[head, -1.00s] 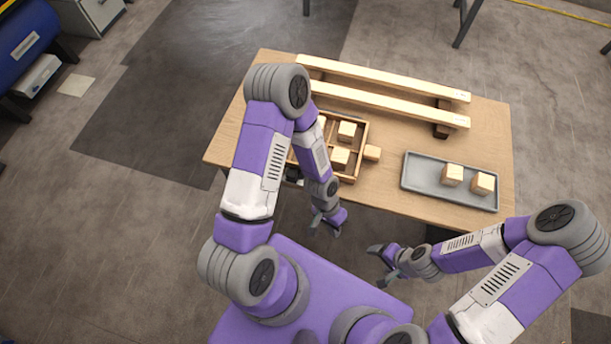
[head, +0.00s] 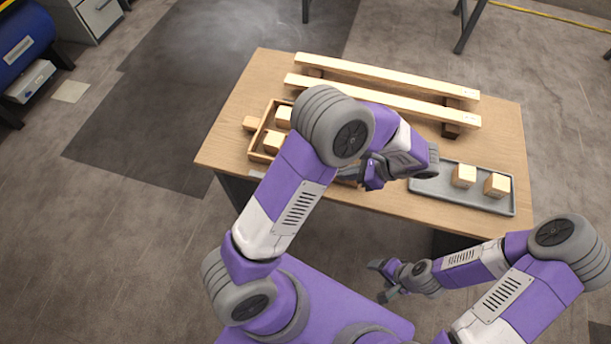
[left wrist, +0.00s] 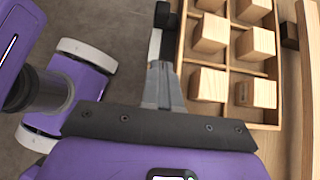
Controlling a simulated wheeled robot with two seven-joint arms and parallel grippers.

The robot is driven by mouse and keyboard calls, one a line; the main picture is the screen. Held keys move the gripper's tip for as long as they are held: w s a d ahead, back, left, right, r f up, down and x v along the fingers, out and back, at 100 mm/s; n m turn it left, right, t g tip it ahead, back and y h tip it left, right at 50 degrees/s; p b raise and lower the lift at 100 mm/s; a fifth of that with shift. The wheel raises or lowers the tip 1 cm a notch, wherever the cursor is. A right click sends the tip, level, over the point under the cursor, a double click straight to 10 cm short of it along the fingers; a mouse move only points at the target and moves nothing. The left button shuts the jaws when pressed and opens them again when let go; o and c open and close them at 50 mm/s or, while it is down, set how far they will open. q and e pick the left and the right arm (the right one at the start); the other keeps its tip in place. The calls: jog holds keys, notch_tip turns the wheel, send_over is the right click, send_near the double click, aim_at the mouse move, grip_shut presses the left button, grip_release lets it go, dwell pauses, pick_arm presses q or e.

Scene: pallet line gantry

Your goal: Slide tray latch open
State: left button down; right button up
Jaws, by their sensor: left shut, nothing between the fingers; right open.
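The wooden compartment tray (head: 259,137) lies on the table's near left part, with my left arm covering much of it. In the left wrist view its wall (left wrist: 182,40) runs beside my fingers, and several wooden blocks (left wrist: 208,84) sit in its compartments. My left gripper (left wrist: 157,62) is shut and empty, just outside that wall. A small black piece (left wrist: 162,15) shows at the fingertips; I cannot tell whether it is the latch or whether they touch. In the head view my left gripper (head: 352,175) is at the table's near edge. My right gripper (head: 384,281) is open and empty, off the table.
A grey tray (head: 440,190) with two wooden blocks (head: 464,176) stands to the right. Two long wooden beams (head: 385,100) lie across the back of the table (head: 232,152).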

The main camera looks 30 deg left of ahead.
pick_arm(q)
jog(key=b+x, duration=0.3)
jog(key=x, duration=0.7)
jog(key=shift+s, duration=0.1)
jog(key=a, duration=0.1)
jog(key=a+b, duration=0.1)
jog(key=a, duration=0.1)
jog(key=shift+s+a+f, duration=0.1)
jog(key=shift+s, duration=0.25)
jog(key=shift+s+a, duration=0.1)
jog(key=shift+a, duration=0.25)
pick_arm(e)
notch_tip(320, 180, down, 4)
jog(key=shift+f, duration=0.1)
